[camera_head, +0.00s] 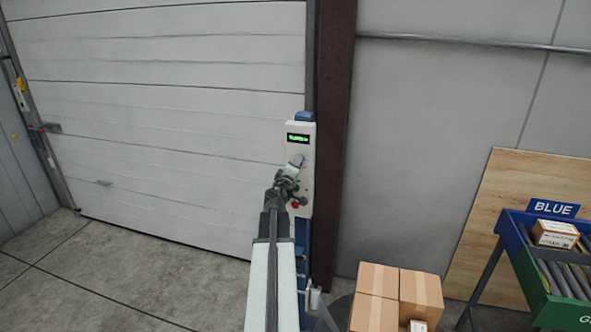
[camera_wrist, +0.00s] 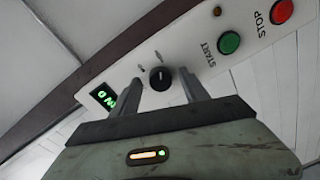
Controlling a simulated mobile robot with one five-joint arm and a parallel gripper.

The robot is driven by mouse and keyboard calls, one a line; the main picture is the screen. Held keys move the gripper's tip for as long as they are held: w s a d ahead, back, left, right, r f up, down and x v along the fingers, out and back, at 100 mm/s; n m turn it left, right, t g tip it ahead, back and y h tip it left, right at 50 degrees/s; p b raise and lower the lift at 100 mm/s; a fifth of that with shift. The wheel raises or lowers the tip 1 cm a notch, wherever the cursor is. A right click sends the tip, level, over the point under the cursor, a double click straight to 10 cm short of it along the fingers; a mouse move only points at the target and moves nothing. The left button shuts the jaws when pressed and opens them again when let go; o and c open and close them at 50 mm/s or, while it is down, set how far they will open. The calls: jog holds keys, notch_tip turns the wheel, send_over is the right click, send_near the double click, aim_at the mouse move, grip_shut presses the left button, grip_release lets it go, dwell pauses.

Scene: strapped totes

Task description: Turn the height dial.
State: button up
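The black height dial (camera_wrist: 160,77) is a round knob on a white control panel (camera_wrist: 205,52). In the wrist view it shows between the two fingertips of my gripper (camera_wrist: 161,78), which stand apart on either side of it. No contact between the fingers and the dial can be made out. There the dial is hidden behind my gripper or too small to tell.
The wrist view shows a green START button (camera_wrist: 229,43), a red STOP button (camera_wrist: 282,11) and a partly hidden display (camera_wrist: 103,97). Cardboard boxes (camera_head: 377,280) and a BLUE-labelled rack (camera_head: 510,235) stand at right. A white roller door (camera_head: 170,110) is at left.

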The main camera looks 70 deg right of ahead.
jog(key=a, duration=0.7)
jog(key=shift+s+a+r, duration=0.2)
jog(key=shift+s+a, duration=0.1)
jog(key=shift+a, duration=0.05)
